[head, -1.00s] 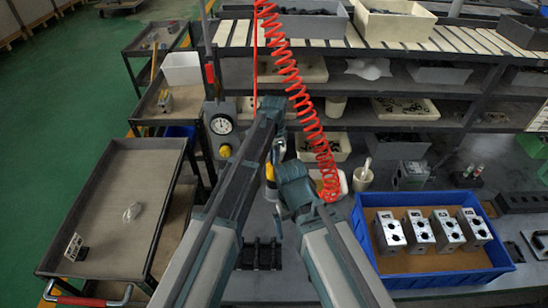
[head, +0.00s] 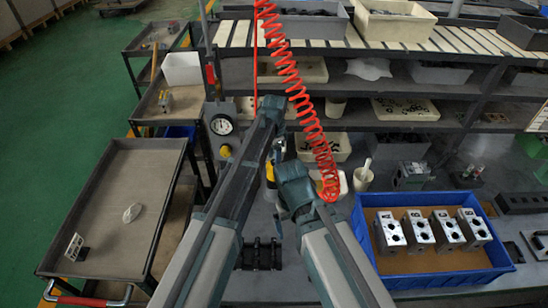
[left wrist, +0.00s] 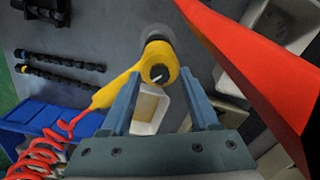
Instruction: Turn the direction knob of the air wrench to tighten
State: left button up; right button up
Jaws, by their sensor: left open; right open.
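The air wrench (left wrist: 120,90) is yellow. In the left wrist view its round end points up and its handle runs down-left to a red coiled hose. A dark round knob (left wrist: 158,74) with a pale mark sits on the round end. My left gripper (left wrist: 160,103) is open, its fingers either side of the wrench's round end, with gaps visible. In the head view only a small yellow part of the wrench (head: 270,172) shows between my arms. My left gripper (head: 277,148) is partly hidden there. My right gripper (head: 290,172) is just below it; its fingertips are mostly hidden.
A red coiled hose (head: 304,105) hangs close to my grippers. A blue crate (head: 365,225) with several metal valve blocks stands right. Dark fittings (head: 260,254) lie on the bench. A white container (left wrist: 149,112) lies beyond my left fingers. A tray cart (head: 125,180) stands left.

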pick_arm(q)
notch_tip(320, 180, up, 14)
jog(key=p, duration=1.3)
jog(key=shift+s+f, duration=0.15)
jog(key=s+a+n, duration=0.7)
jog(key=s+a, duration=0.2)
jog(key=s, duration=0.2)
jog(key=s+a+n, duration=0.7)
jog(key=s+a, duration=0.1)
jog(key=s, duration=0.4)
jog(key=s+d+f+m+y+b, duration=0.1)
jog(key=s+d+f+m+b, duration=0.3)
jog(key=d+f+b, duration=0.7)
notch_tip(320, 180, down, 4)
jog(key=b, duration=0.4)
jog(key=shift+s+f+g, duration=0.15)
jog(key=shift+g, duration=0.15)
